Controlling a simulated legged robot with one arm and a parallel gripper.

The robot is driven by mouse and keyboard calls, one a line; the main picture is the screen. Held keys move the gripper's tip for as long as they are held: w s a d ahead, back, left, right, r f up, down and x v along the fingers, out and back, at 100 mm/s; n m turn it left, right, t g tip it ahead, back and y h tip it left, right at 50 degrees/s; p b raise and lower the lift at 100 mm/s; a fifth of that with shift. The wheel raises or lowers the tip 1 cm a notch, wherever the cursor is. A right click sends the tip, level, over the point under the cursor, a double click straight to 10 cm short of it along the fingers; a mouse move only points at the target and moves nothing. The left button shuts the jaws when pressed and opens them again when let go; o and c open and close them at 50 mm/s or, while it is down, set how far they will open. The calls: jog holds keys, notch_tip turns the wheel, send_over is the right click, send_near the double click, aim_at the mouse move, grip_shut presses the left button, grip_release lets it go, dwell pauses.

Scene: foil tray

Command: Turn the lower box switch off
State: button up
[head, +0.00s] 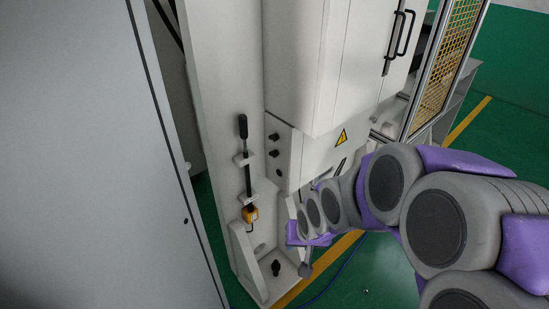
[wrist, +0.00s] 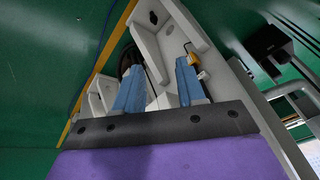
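The white machine's box panel (head: 284,150) carries several small black knobs, among them an upper knob (head: 273,137) and a lower knob (head: 279,172). Another black knob (head: 276,268) sits low on the white base bracket. I cannot tell for sure which of these is the lower box switch. My gripper (wrist: 160,63) shows in the wrist view with its two blue fingers apart and nothing seen between them. The white bracket lies beyond the fingers, with a black knob (wrist: 153,17) on it. In the head view my arm hides part of the machine's lower front.
A black-handled rod (head: 244,128) with a yellow piece (head: 250,214) stands left of the knobs. A large grey panel (head: 90,150) fills the left. A yellow mesh guard (head: 453,50) stands at the upper right. The green floor (head: 370,275) is clear at lower centre.

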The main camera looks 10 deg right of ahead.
jog(key=w+a+f+m+t+y+p, duration=0.1)
jog(key=w+a+f+m+t+y, duration=0.15)
jog(key=w, duration=0.55)
jog(key=w+a+f+m+t+y+p, duration=0.15)
jog(key=w+t, duration=0.25)
jog(key=w, duration=0.4)
jog(key=m+t+h, duration=0.2)
jog(key=m+t, duration=0.6)
jog(key=m, duration=0.2)
send_near(273, 154)
jog(key=w+a+b, duration=0.1)
jog(key=w+b, duration=0.2)
jog(key=w, duration=0.5)
jog(key=shift+a+f+h+b, duration=0.15)
jog(key=shift+f+h+b, duration=0.15)
jog(key=shift+h+b, duration=0.1)
grip_shut()
